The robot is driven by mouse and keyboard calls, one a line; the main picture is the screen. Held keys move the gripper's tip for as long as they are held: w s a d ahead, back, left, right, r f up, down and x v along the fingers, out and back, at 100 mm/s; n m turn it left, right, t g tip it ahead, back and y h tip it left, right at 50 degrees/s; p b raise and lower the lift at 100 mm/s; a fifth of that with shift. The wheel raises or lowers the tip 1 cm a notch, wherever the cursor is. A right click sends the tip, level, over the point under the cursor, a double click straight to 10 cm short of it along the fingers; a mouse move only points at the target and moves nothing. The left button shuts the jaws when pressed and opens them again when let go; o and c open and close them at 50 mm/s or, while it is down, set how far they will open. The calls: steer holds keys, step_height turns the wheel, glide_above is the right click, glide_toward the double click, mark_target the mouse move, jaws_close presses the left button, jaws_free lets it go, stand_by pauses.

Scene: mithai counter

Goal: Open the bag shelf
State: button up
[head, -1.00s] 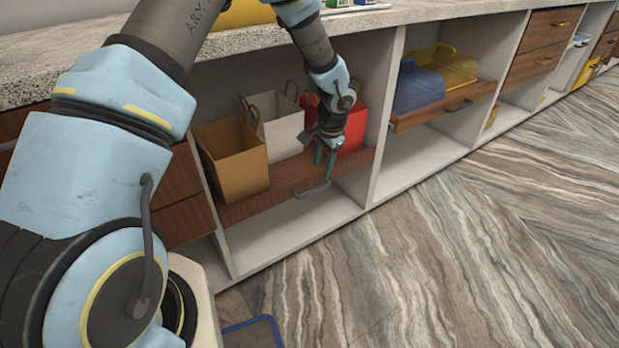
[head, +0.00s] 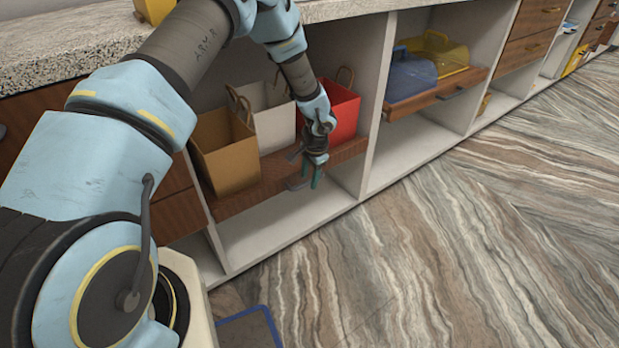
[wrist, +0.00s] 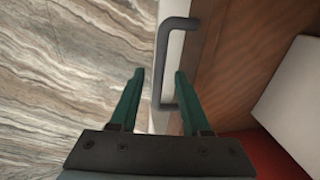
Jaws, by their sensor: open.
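The bag shelf (head: 236,203) is a brown wooden pull-out board in a white counter bay, carrying a tan bag (head: 226,165), a white bag (head: 272,120) and a red bag (head: 343,112). Its dark bar handle (head: 295,184) sits on the front edge, partly hidden by my gripper (head: 310,174). In the wrist view, my gripper (wrist: 159,72) is open with its green fingers on either side of the lower part of the handle (wrist: 162,55). Gaps show between each finger and the bar; whether either touches is hard to tell.
An adjacent shelf (head: 437,96) on the right holds blue and yellow clear covers. A white upright panel (head: 376,100) divides the bays. Brown drawers (head: 180,215) stand left of the bag shelf. The striped floor (head: 430,250) in front is clear, apart from a blue-edged mat (head: 245,330).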

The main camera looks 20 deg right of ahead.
jaws_close()
stand_by(0.4)
stand_by(1.1)
